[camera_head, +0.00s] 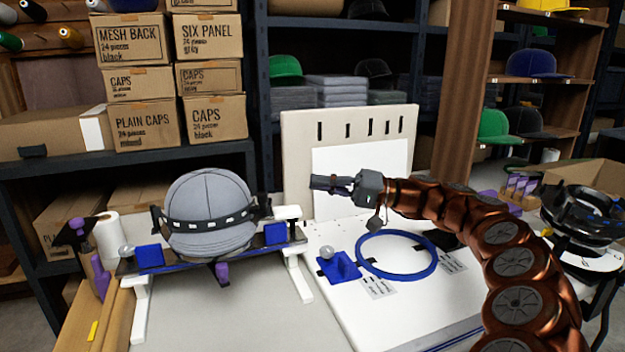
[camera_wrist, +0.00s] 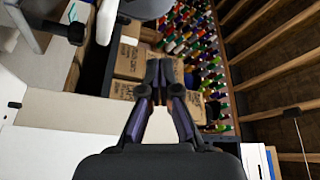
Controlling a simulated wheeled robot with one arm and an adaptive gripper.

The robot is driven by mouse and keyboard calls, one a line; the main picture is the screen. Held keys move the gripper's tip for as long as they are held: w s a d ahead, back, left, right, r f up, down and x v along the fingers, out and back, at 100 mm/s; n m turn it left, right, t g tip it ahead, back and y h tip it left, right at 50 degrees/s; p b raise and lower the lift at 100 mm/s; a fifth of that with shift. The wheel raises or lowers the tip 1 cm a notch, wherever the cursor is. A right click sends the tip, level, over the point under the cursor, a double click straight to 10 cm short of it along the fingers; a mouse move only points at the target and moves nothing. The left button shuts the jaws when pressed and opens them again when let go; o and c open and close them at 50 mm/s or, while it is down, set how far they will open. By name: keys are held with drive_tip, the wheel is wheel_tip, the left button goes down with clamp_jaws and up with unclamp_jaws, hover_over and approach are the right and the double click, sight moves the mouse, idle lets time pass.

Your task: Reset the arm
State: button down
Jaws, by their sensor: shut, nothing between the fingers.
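My gripper (camera_head: 330,184) is at the end of my copper-coloured arm, raised above the white work board and pointing left in the head view. Its fingers are together and empty; the closed fingertips also show in the wrist view (camera_wrist: 160,70). A grey cap (camera_head: 208,212) sits on a stand left of my gripper, with a dark perforated band around it. A blue ring (camera_head: 397,276) lies on the white board below my arm. My gripper is apart from all of these.
A pale slotted panel (camera_head: 296,150) stands upright behind my gripper. Stacked cardboard boxes (camera_head: 141,121) fill the shelf at the back left. A dark round machine part (camera_head: 580,215) is at the right. Thread spools (camera_wrist: 190,45) show in the wrist view. Open air surrounds my gripper.

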drive_tip(key=s+a+r+n+g+h+p, duration=0.1)
drive_tip(key=s+a+r+g+h+p, duration=0.15)
drive_tip(key=s+r+p, duration=0.4)
drive_tip(key=s+a+r+g+h+p, duration=0.1)
drive_tip(key=s+a+r+h+p, duration=0.2)
drive_tip(key=s, duration=0.6)
drive_tip(key=s+a+r+n+g+h+p, duration=0.1)
drive_tip(key=s+a+r+h+p, duration=0.15)
drive_tip(key=s+p, duration=0.4)
drive_tip(key=s+d+f+m+h+p, duration=0.1)
drive_tip(key=s+d+m+h+p, duration=0.1)
drive_tip(key=s+d+h+p, duration=0.3)
drive_tip(key=s+d+f+m+t+h+p, duration=0.1)
drive_tip(key=s+d+m+h+p, duration=0.2)
drive_tip(key=s+d+p, duration=0.9)
drive_tip(key=s+d+h, duration=0.3)
drive_tip(key=s+d, duration=0.2)
drive_tip(key=shift+s+d+f+m, duration=0.25)
drive_tip(key=shift+d+f+m, duration=0.05)
drive_tip(key=shift+d+f, duration=0.1)
